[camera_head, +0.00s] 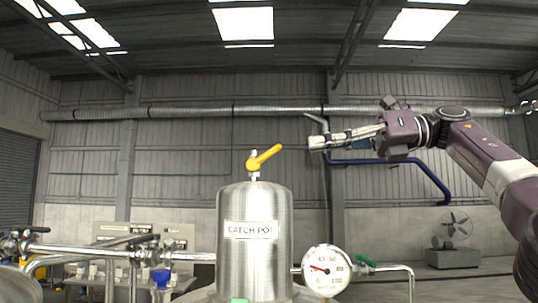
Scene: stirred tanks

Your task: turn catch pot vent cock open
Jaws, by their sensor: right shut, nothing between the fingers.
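The catch pot (232,262) is a steel cylinder with a domed top and a "CATCH POT" label, standing at the lower centre. Its vent cock (264,158) sits on a short stem above the dome. The yellow handle slants up to the right, tilted from the stem. My right gripper (316,143) comes in from the right and points left toward the handle. Its fingers are shut and empty, and a gap shows between them and the handle's end. My left gripper is not in view.
A pressure gauge (326,270) and a green-handled valve (366,261) are right of the pot. Steel pipes (80,251) and a blue-topped fitting (161,279) are at left. A fan unit (453,246) stands by the back wall. The air around the handle looks clear.

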